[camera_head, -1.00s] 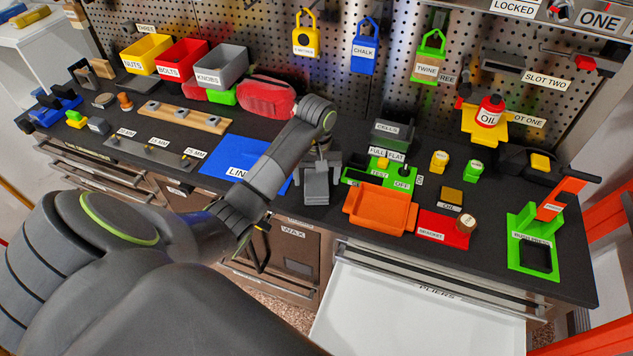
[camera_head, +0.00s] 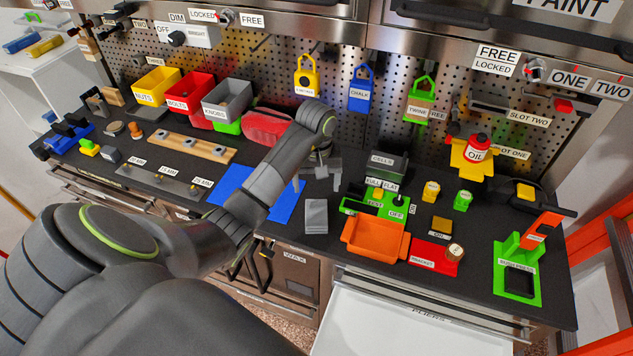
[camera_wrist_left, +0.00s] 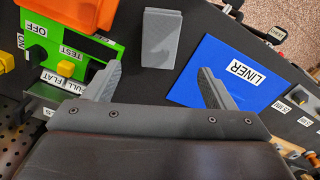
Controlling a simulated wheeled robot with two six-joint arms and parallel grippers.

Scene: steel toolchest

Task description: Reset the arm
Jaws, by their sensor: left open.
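My left arm comes in from the left in the head view, and its gripper (camera_head: 319,182) hangs above the bench with its fingers spread and nothing between them. A grey ribbed block (camera_head: 316,216) lies on the dark bench top, nearer the front edge than the gripper and apart from it. In the wrist view the open left gripper (camera_wrist_left: 158,82) has the grey block (camera_wrist_left: 161,38) beyond its fingertips. The blue liner mat (camera_wrist_left: 240,72) is by one finger and the green test panel (camera_wrist_left: 72,45) by the other. My right gripper is not in view.
An open white drawer (camera_head: 400,310) juts out below the bench. Yellow, red and grey bins (camera_head: 228,100) stand at the back left. A pegboard wall rises behind.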

